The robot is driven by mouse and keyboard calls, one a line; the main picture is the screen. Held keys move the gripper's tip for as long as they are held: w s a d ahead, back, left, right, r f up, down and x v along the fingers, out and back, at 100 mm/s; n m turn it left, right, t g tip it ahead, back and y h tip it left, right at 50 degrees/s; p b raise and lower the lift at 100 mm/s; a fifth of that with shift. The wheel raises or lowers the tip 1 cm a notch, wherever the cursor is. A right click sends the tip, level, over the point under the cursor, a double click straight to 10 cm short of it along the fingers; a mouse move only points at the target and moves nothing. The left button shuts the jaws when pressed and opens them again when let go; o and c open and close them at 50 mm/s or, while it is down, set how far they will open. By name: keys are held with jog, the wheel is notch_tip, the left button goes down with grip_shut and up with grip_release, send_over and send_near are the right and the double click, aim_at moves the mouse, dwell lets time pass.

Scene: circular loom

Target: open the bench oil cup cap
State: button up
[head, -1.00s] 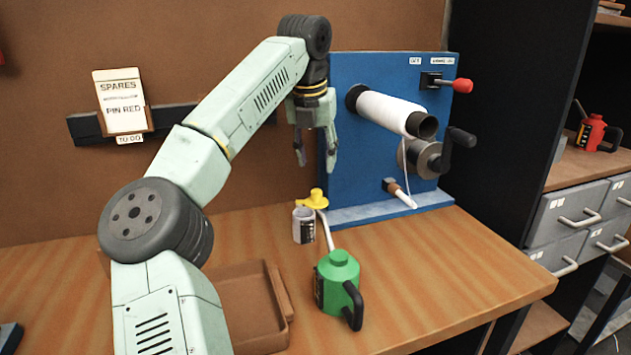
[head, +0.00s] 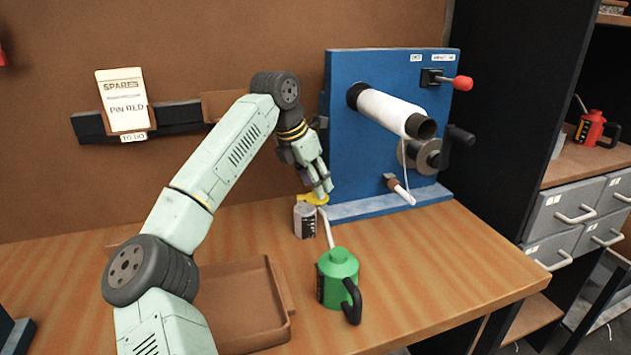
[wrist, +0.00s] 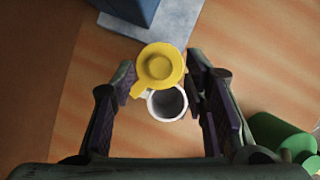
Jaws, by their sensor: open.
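The bench oil cup (head: 304,220) is a small grey and white cup with a dark label, standing on the bench left of the blue panel. Its yellow cap (head: 313,199) shows at the top in the head view, partly hidden by my gripper. In the wrist view the yellow cap (wrist: 160,66) is tipped to one side, and the cup's round mouth (wrist: 168,103) is largely uncovered below it. My gripper (head: 322,190) is open just above the cap. In the wrist view its fingers (wrist: 160,75) stand either side of the cap, with gaps.
A green oil can (head: 338,277) with a long spout stands close in front of the cup; the spout leans towards it. A brown tray (head: 214,308) lies to the left. The blue winding panel (head: 342,130) stands close behind on the right. The bench's right side is clear.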

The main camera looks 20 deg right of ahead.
jog(key=shift+x, duration=0.8)
jog(key=shift+c, duration=0.3)
grip_shut()
